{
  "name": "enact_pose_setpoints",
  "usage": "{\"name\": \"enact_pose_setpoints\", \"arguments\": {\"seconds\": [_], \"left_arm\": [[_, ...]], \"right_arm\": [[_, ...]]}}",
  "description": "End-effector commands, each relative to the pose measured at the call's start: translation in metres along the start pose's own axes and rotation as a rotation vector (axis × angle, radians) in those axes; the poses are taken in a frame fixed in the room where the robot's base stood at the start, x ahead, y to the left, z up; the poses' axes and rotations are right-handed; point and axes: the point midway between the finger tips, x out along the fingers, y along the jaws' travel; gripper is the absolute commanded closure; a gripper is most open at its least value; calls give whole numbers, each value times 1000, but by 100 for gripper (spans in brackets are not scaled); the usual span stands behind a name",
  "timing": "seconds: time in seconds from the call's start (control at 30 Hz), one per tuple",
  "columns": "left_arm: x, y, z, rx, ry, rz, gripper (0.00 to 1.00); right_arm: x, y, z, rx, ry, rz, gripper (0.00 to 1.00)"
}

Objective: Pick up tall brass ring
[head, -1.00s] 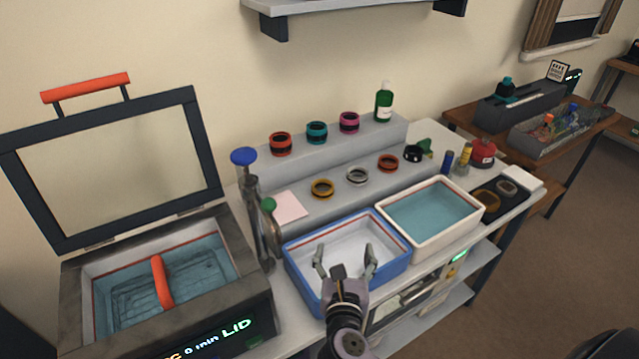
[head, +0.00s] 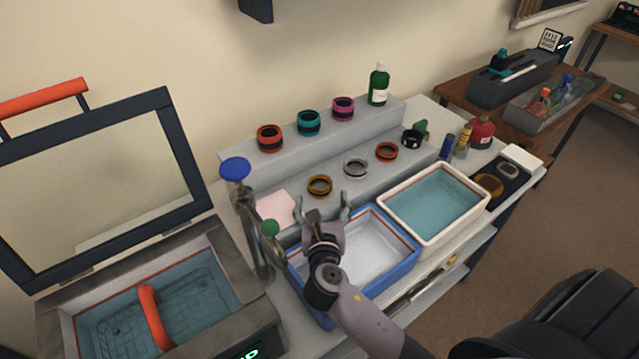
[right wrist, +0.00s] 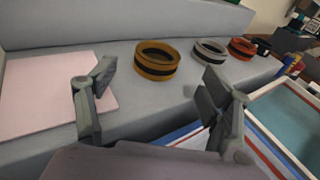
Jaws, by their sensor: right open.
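The brass ring (head: 319,186) stands on the lower grey step, a short gold band with a dark stripe. In the right wrist view the brass ring (right wrist: 157,60) lies just beyond and between my fingers. My right gripper (head: 324,205) is open and empty, over the back edge of the blue tray, a little in front of the ring and apart from it. In the right wrist view its two fingers (right wrist: 155,92) are spread wide. My left gripper does not show.
A silver ring (head: 356,167) and an orange ring (head: 386,151) stand to the right on the same step. A pink sheet (head: 276,207) lies left. The blue tray (head: 413,259) and a white basin of water (head: 484,207) are in front. A blue-topped post (head: 236,170) rises at left.

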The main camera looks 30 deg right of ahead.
Motion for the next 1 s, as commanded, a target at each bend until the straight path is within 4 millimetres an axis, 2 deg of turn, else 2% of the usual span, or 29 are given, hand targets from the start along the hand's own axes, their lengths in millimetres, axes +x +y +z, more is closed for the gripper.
{"name": "enact_pose_setpoints", "arguments": {"seconds": [0.17,0.33,0.5,0.77,1.0], "left_arm": [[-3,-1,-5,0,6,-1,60],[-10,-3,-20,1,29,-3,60],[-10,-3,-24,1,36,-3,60],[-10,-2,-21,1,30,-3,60],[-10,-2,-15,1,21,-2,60]], "right_arm": [[12,0,1,0,0,-1,26],[38,1,3,1,0,-2,26],[57,1,1,0,0,-2,26],[60,1,0,1,0,0,26],[60,1,0,1,1,0,41]]}}
